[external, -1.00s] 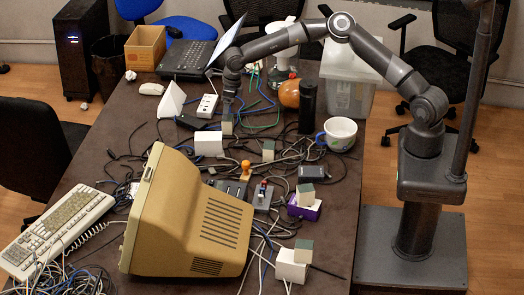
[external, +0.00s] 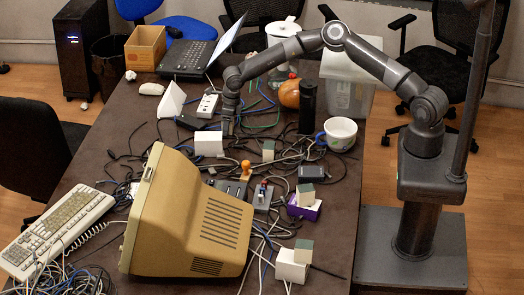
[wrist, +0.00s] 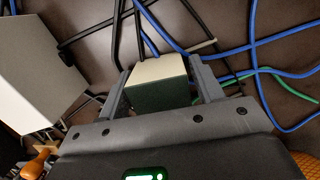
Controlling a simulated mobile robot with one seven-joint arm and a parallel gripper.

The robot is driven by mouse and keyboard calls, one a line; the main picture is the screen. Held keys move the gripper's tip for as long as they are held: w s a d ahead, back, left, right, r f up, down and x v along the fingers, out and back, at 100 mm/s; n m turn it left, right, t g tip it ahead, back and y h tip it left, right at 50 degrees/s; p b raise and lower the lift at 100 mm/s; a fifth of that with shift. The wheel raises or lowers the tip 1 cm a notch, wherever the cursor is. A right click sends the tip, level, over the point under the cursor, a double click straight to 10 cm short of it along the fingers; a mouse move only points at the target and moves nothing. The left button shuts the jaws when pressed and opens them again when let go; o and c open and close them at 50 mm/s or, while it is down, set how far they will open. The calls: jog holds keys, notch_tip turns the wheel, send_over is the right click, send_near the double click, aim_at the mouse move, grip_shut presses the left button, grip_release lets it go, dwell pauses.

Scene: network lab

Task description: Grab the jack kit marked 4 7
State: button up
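A small box-shaped kit (wrist: 158,95) with a cream top and grey-green front lies between the two fingers of my gripper (wrist: 160,82) in the wrist view. The fingers stand close along both its sides; I cannot tell whether they press on it. In the external view my gripper (external: 228,126) is down at the tabletop and mostly hides this kit. Similar kits show at the table's middle (external: 268,150), on a purple block (external: 305,195) and by a white box (external: 303,250). No mark such as 4 7 is readable on any of them.
A white box (external: 208,143) stands just left of my gripper; it also shows in the wrist view (wrist: 35,75). Loose cables (wrist: 255,45) lie around the kit. A beige monitor (external: 190,215) fills the front.

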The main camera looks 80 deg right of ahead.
jog(key=c, duration=0.8)
jog(key=shift+r, duration=0.15)
